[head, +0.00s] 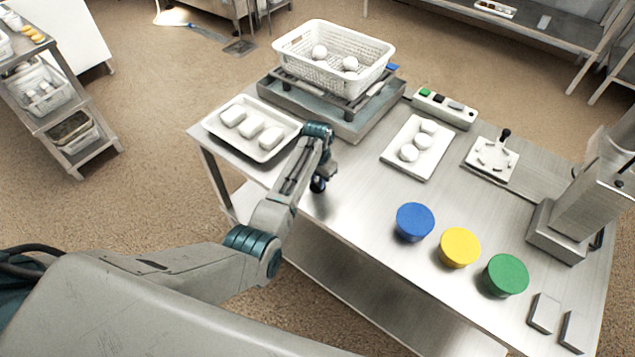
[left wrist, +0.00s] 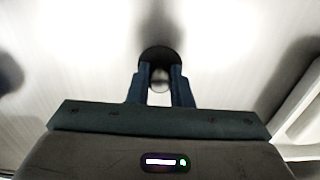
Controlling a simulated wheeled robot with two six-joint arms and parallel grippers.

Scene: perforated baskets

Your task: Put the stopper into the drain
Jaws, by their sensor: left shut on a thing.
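My left gripper (head: 319,186) is over the left part of the steel table, in front of the white tray, pointing down. In the left wrist view its two fingers (left wrist: 160,85) are shut on a dark round stopper (left wrist: 158,54), with a small pale part showing between the fingertips. In the head view the stopper is mostly hidden by the gripper. It seems to be held above the table top; the exact gap cannot be told. I cannot make out a drain opening for certain; the grey basin (head: 318,121) under the basket is partly covered. My right gripper is out of view.
A white perforated basket (head: 300,62) with eggs sits on a rack over the basin. A white tray (head: 278,149) and a white board (head: 395,165) hold pale pieces. Blue (head: 414,221), yellow (head: 459,246) and green (head: 506,273) round lids stand at the front right. The table middle is clear.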

